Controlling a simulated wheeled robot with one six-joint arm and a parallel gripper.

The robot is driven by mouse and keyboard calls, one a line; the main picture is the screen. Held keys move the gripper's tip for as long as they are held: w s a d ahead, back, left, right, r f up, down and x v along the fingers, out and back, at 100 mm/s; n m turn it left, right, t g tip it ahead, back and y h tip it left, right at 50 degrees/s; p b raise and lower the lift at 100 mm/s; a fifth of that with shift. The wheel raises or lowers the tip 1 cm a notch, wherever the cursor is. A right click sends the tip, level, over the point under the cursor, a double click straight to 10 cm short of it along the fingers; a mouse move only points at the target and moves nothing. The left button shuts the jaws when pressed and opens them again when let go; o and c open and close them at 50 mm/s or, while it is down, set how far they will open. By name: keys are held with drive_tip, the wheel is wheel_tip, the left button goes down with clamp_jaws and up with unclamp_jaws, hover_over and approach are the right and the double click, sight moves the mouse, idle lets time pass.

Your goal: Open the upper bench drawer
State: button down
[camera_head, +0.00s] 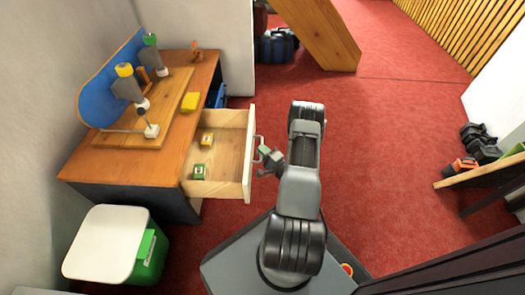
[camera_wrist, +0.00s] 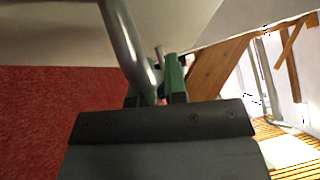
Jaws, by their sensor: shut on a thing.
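The upper bench drawer (camera_head: 229,180) stands pulled out from the right side of the wooden bench (camera_head: 70,172). My gripper (camera_head: 268,158) is at the handle, and in the wrist view the grey handle bar (camera_wrist: 122,45) runs down between the green fingers (camera_wrist: 160,84). My gripper is shut on the handle. The exact contact is partly hidden.
A green bin (camera_head: 150,262) with a white lid stands in front of the bench. A blue board, tools and a yellow block (camera_head: 190,102) are on the benchtop. A low wooden shelf (camera_head: 490,168) with dark items is at the right. Red carpet (camera_head: 385,150) between is clear.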

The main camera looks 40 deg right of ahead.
drive_tip(key=c, duration=1.2)
unclamp_jaws()
drive_tip(key=shift+o, duration=0.2)
drive_tip(key=shift+o, duration=0.4)
wheel_tip(320, 180, up, 4)
drive_tip(key=shift+p, duration=1.15)
drive_tip(key=o, duration=0.7)
drive_tip(key=s+r+p, duration=0.1)
drive_tip(key=s+a+r+p, duration=0.1)
drive_tip(key=r, duration=0.1)
drive_tip(key=s+r+p, duration=0.1)
drive_tip(key=shift+s+a+r, duration=0.25)
drive_tip(key=shift+r, duration=0.15)
drive_tip(key=s+r, duration=0.1)
drive_tip(key=s+a+r+p, duration=0.1)
drive_tip(key=s, duration=0.1)
drive_tip(key=s+a+p, duration=0.1)
drive_tip(key=shift+s+a+r, duration=0.15)
drive_tip(key=shift+s+r, duration=0.1)
drive_tip(key=shift+r, duration=0.15)
drive_tip(key=s, duration=0.1)
drive_tip(key=s+a+r+p, duration=0.1)
drive_tip(key=s, duration=0.1)
drive_tip(key=shift+s+a+r, duration=0.15)
drive_tip(key=shift+s+a, duration=0.05)
drive_tip(key=shift+a, duration=0.15)
drive_tip(key=c, duration=0.8)
drive_tip(key=shift+s+a, duration=0.25)
drive_tip(key=shift+s, duration=0.4)
